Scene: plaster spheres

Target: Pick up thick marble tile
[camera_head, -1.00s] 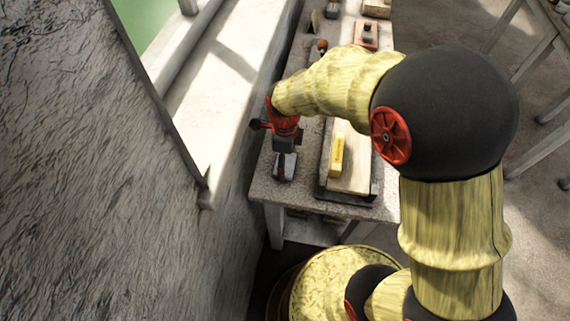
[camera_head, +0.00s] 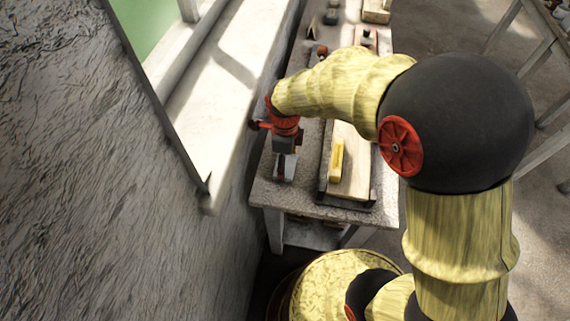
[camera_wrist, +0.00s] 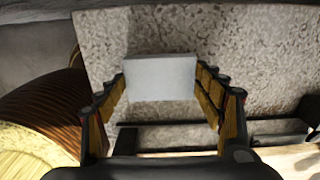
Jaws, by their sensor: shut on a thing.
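The thick marble tile (camera_wrist: 160,78) is a pale grey block in the wrist view, between the two fingers of my gripper (camera_wrist: 160,82). The fingers press on its left and right sides, and it hides part of the speckled tabletop behind it. In the head view my gripper (camera_head: 285,165) points down over the near left corner of the table (camera_head: 300,198). The tile is small and mostly hidden by the fingers there. I cannot tell how far it is from the tabletop.
A dark-edged tray (camera_head: 355,190) with a yellow block (camera_head: 337,160) in it lies just right of my gripper. Several small objects stand farther back on the table. A rough wall (camera_head: 90,180) and a pale window ledge (camera_head: 215,90) rise at the left.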

